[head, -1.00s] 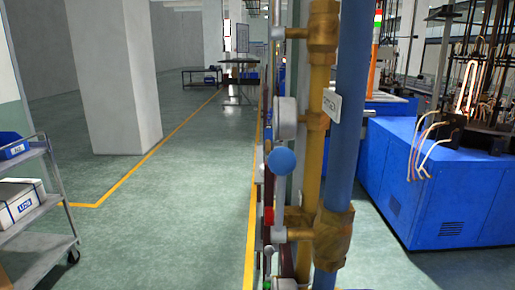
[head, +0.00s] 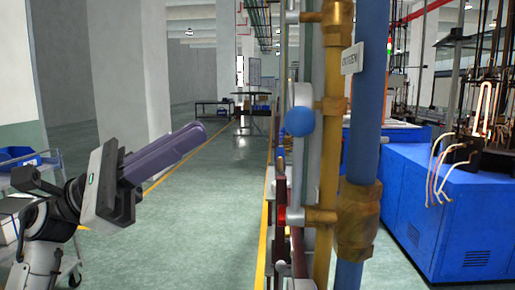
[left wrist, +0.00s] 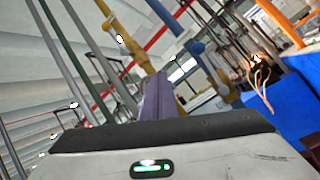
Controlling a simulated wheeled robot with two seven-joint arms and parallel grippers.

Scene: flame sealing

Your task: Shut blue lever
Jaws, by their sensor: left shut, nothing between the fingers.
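My right gripper is in neither view.
A yellow pipe (head: 330,150) with brass fittings and a blue pipe (head: 367,110) stand upright beside the knob. A red part (head: 282,215) sits lower on the panel. A blue machine (head: 470,215) stands at right, a cart (head: 75,262) at left.

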